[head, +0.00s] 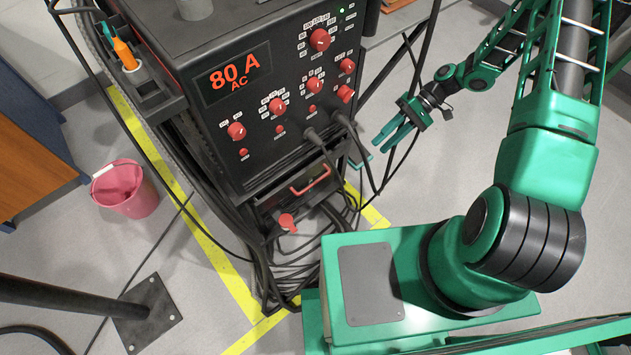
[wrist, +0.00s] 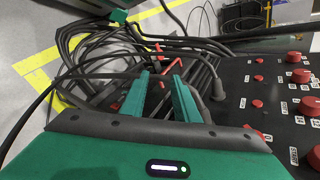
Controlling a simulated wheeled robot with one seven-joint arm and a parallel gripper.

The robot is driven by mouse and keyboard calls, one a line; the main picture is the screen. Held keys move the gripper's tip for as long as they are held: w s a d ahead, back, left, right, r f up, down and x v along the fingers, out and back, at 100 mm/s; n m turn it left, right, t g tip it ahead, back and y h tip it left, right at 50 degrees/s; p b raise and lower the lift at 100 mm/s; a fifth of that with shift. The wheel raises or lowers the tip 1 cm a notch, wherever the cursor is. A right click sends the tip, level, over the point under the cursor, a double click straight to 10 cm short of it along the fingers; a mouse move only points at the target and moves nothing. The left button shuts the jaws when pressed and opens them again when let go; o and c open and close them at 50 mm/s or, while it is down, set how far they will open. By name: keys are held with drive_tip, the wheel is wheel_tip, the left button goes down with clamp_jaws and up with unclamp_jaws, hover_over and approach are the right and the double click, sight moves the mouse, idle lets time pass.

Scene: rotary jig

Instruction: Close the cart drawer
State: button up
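The cart (head: 262,175) carries a dark power unit (head: 225,125) with red knobs and an "80 A AC" display. Below its front panel is a dark drawer with a red handle (head: 311,181). The drawer seems to stand out from the cart, but cables and shadow hide how far. My gripper (head: 381,146) is to the right of the cart front, apart from the handle. In the wrist view my gripper's two green fingers (wrist: 162,80) are spread with a gap and hold nothing. Red parts, likely the handle (wrist: 174,64), show beyond the fingertips.
Several black cables (head: 300,255) hang and coil around the cart's lower front. Yellow floor tape (head: 225,270) borders it. A pink bucket (head: 126,188) stands at left, near a metal post base (head: 147,315). Grey floor right of the cart is partly clear.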

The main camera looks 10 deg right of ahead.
sight(314, 182)
drive_tip(key=s+a+f+t+y, duration=0.1)
drive_tip(key=s+a+f+y, duration=0.2)
drive_tip(key=a+f+y, duration=0.65)
drive_tip(key=a+f, duration=0.1)
drive_tip(key=a, duration=0.3)
drive_tip(key=s+a+f+h, duration=0.1)
drive_tip(key=a, duration=0.3)
drive_tip(key=s+a+f+h, duration=0.1)
drive_tip(key=a+f, duration=0.1)
drive_tip(key=a, duration=0.2)
drive_tip(key=shift+a+h, duration=0.25)
drive_tip(key=shift+a, duration=0.1)
drive_tip(key=shift+c, duration=0.3)
clamp_jaws()
